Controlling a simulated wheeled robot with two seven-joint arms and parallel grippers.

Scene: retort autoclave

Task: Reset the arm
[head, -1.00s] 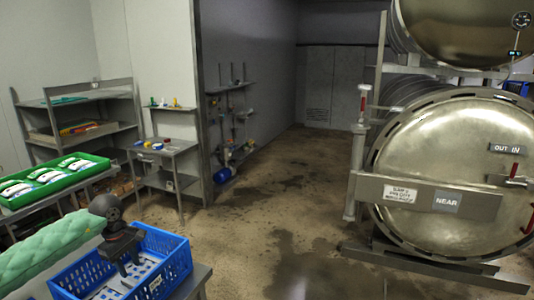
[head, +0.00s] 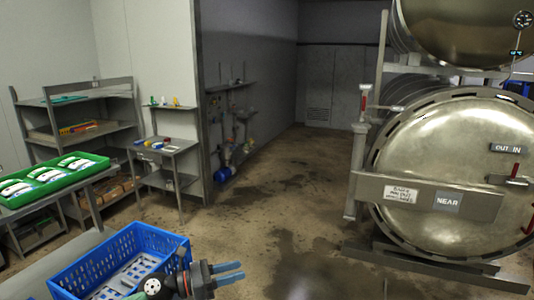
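My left gripper (head: 238,271) shows at the bottom of the head view, just right of the blue crate. Its two blue fingers point right, with a gap between them and nothing held. Part of my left arm is in front of the crate's near right corner. My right gripper is out of view.
A green tray (head: 97,173) holds several white packs. The round retort door (head: 440,150) stands at the right. The floor (head: 270,215) between is clear.

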